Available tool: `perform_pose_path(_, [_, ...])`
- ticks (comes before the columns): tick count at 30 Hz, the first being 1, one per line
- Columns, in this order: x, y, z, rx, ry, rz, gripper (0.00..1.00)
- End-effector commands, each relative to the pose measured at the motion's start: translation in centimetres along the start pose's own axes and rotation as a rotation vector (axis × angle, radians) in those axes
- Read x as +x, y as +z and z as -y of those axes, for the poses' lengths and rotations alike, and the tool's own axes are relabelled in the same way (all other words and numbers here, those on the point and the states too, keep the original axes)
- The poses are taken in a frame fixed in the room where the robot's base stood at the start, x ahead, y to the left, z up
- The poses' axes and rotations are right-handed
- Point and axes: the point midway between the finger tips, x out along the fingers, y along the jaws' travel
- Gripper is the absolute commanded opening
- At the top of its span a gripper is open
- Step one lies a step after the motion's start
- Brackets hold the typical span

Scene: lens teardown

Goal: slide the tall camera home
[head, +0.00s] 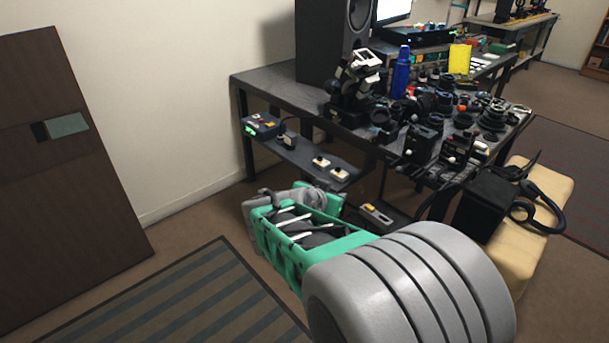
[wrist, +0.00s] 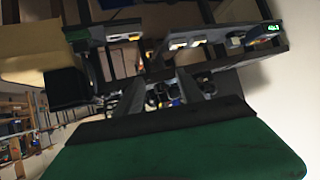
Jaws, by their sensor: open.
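Two dark camera bodies stand at the bench's near edge in the head view: a boxy, taller black one (head: 423,143) and a lower one with light parts (head: 460,148) to its right. I cannot tell for certain which is the tall camera. My gripper (wrist: 160,92) is open and nothing shows held between its fingers. In the head view my arm is low, in front of the bench and below its top, apart from both cameras; its fingers are mostly hidden there. In the wrist view, the items between the fingers are too small and dark to name.
The dark bench (head: 275,82) is crowded with lenses, a microscope (head: 352,88), a blue bottle (head: 401,72) and a speaker (head: 333,40). A lower shelf (head: 308,160) holds small switch boxes. A black box (head: 484,205) sits on a yellow padded seat (head: 545,190) at right.

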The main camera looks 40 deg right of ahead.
Motion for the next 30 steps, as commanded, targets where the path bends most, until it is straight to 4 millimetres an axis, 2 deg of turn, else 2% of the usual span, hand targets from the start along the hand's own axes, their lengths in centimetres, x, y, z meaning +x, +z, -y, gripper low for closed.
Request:
perform_pose_path(1, [-1.6, -0.8, 0.8, -0.021, -0.020, 0.035, 0.45])
perform_pose_path(10, [-6.3, 0.4, 3.6, -0.147, -0.114, 0.204, 0.45])
perform_pose_path(14, [-7.1, 0.9, 4.0, -0.173, -0.132, 0.233, 0.45])
perform_pose_path(21, [-7.1, 1.1, 4.0, -0.178, -0.134, 0.238, 0.45])
perform_pose_path(23, [-7.2, 1.2, 4.0, -0.180, -0.136, 0.241, 0.41])
perform_pose_path(26, [-9.2, 3.6, 5.0, -0.265, -0.193, 0.326, 0.33])
perform_pose_path(29, [-14.9, 9.3, 6.3, -0.508, -0.344, 0.519, 0.25])
perform_pose_path(30, [-17.5, 11.5, 6.3, -0.623, -0.412, 0.592, 0.22])
